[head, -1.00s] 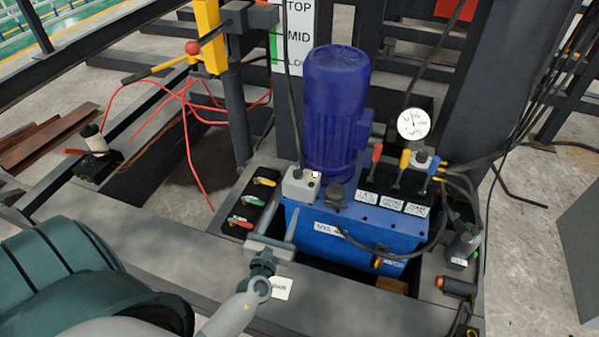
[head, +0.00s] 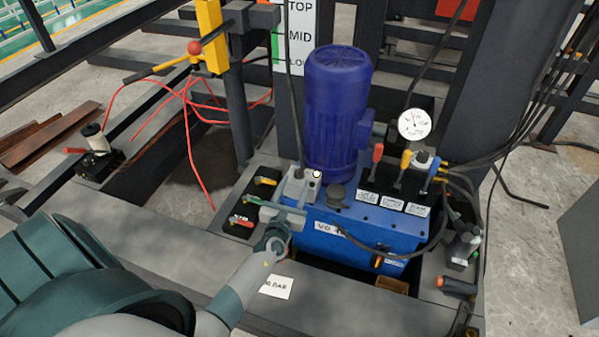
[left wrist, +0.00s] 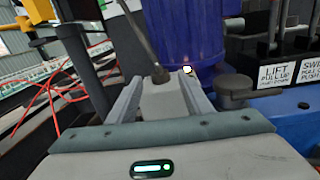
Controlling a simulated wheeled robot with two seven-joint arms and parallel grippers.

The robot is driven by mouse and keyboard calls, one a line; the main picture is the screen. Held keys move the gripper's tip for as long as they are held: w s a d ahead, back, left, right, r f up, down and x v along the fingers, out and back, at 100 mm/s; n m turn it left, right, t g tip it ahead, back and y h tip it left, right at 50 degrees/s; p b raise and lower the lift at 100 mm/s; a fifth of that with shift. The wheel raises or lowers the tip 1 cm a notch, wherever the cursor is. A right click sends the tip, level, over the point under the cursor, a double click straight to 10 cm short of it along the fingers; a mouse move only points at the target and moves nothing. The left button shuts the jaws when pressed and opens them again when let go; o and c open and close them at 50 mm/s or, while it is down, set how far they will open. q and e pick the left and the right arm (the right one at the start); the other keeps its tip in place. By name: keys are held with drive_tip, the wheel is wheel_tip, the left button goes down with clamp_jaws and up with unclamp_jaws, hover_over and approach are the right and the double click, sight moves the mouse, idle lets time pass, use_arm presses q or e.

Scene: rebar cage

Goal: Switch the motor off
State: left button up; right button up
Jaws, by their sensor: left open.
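The blue motor (head: 338,110) stands upright on the blue power unit tank (head: 345,245). In the left wrist view the motor (left wrist: 190,30) rises behind the fingers. A small grey switch box (head: 300,185) with a pale round button (head: 317,174) sits at the motor's lower left. My left gripper (head: 288,197) is open in front of this box. In the left wrist view its fingers (left wrist: 160,88) lie on either side of the grey box (left wrist: 162,100), and the pale button (left wrist: 187,70) shows near the right fingertip. Contact cannot be told. My right gripper is not in view.
Levers with labels (head: 392,198) stand right of the motor, below a round gauge (head: 414,124). Coloured valve handles (head: 262,181) lie left of the switch box. A black cable (head: 296,90) hangs down to the box. Red hoses (head: 190,130) trail at the left.

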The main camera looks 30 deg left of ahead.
sight(298, 176)
use_arm(q)
drive_tip(key=x, duration=0.5)
drive_tip(key=shift+w+a, duration=0.15)
drive_tip(key=shift+w, duration=0.45)
drive_tip(key=c, duration=1.1)
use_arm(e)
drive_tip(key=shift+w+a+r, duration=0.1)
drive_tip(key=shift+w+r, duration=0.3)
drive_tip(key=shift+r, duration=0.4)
